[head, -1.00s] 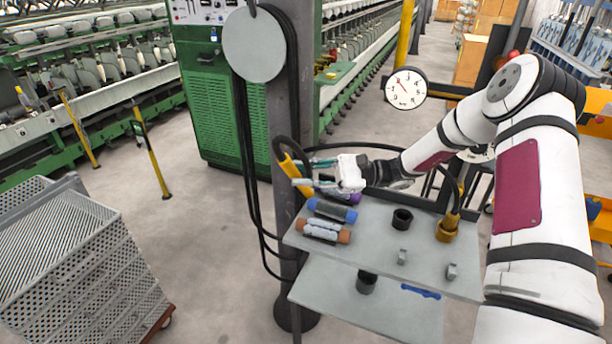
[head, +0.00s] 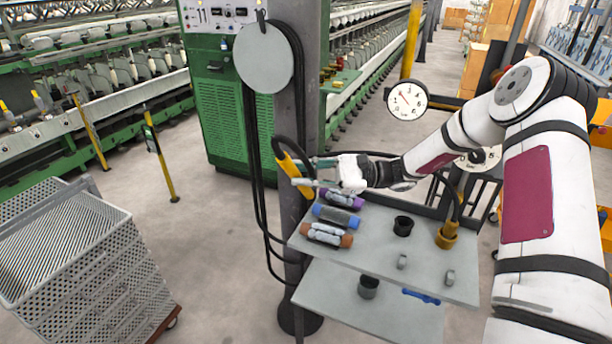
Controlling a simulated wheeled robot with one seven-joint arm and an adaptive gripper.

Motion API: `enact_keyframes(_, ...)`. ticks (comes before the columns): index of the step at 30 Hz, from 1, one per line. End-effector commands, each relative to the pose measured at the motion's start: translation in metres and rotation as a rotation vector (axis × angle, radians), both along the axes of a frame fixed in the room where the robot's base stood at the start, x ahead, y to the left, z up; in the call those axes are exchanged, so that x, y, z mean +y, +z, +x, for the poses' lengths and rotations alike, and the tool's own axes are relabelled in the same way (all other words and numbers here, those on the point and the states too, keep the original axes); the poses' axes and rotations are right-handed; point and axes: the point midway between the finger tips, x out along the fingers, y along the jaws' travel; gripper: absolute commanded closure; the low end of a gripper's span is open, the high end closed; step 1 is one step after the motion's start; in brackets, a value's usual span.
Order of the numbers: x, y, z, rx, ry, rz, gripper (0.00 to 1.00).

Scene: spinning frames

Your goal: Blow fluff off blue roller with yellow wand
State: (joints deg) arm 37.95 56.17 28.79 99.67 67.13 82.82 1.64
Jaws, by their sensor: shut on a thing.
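My gripper (head: 318,172) is shut on the yellow wand (head: 291,169), at the left end of my outstretched arm. The wand has a black hose at its top and tilts down toward the right, above the far left edge of the shelf. The blue roller (head: 336,216) lies on the shelf below and to the right of the wand, apart from it. Its ends are blue and its middle is dark grey; I make out no pale fluff on it. A purple roller (head: 356,203) lies behind it and an orange roller (head: 345,241) in front, both with pale grey lumps on top.
The grey shelf (head: 365,256) also carries a black cup (head: 403,226), a yellow-brown holder (head: 447,236) and small grey clips. A dark post (head: 284,110) with hanging hoses stands at its left. A lower shelf (head: 350,308) is underneath. Perforated crates (head: 90,260) stand left.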

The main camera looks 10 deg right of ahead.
Motion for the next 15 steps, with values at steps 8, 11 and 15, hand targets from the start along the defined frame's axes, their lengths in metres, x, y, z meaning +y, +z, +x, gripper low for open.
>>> enact_keyframes(8, 0.004, 0.011, -0.007, 0.000, 0.001, 0.001, 1.00)
enact_keyframes(11, 0.006, 0.014, -0.008, 0.000, 0.001, 0.001, 1.00)
enact_keyframes(15, 0.007, 0.017, -0.010, 0.000, 0.001, 0.000, 1.00)
